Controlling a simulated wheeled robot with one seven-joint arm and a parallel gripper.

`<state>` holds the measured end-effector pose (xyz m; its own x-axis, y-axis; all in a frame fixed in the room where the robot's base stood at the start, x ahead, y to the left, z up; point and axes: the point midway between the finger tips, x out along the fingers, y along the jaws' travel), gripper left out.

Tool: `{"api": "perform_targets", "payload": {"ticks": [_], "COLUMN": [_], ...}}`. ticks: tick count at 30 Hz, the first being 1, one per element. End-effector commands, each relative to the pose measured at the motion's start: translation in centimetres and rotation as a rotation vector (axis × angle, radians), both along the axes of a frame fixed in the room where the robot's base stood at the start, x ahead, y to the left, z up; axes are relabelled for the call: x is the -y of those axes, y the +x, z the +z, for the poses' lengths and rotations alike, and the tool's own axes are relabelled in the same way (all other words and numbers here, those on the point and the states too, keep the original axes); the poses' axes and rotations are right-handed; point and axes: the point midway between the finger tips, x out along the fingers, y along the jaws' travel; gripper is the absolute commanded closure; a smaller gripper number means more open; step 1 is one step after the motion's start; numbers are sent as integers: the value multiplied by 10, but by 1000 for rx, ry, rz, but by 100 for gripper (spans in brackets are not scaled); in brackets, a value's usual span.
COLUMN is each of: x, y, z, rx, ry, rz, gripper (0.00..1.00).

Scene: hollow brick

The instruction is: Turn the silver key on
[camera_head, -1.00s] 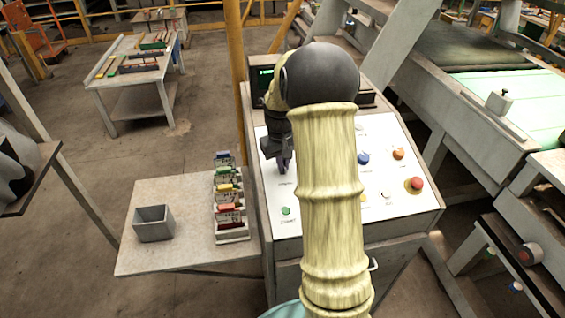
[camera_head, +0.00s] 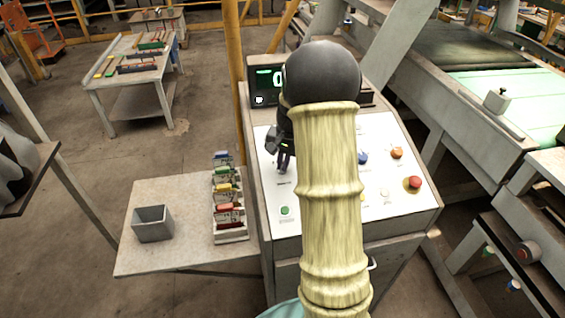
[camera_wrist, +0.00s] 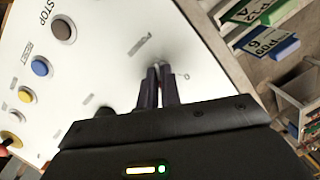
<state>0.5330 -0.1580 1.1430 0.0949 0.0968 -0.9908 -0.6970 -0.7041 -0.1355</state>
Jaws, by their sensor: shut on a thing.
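My gripper (camera_head: 284,168) is at the upper left of the white control panel (camera_head: 270,200). In the wrist view, my gripper's two fingers (camera_wrist: 160,70) are close together, pointing at the panel (camera_wrist: 100,60). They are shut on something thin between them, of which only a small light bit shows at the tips. This sits where the silver key would be; the key itself is almost wholly hidden by the fingers. The black display (camera_head: 262,88) behind the panel shows a digit and a small white icon.
My arm hides the panel's middle.

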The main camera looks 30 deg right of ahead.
Motion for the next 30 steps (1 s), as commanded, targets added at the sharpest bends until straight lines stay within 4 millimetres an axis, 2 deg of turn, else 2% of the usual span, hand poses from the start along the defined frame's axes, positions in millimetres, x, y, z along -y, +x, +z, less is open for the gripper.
{"api": "perform_targets", "payload": {"ticks": [14, 15, 18, 30], "x": [0, 0, 0, 1], "y": [1, 1, 1, 0], "z": [1, 1, 1, 6], "rx": [5, 5, 5, 4], "ry": [5, 5, 5, 5], "rz": [-24, -24, -23, -21], "gripper": [100, 91, 73, 73]}}
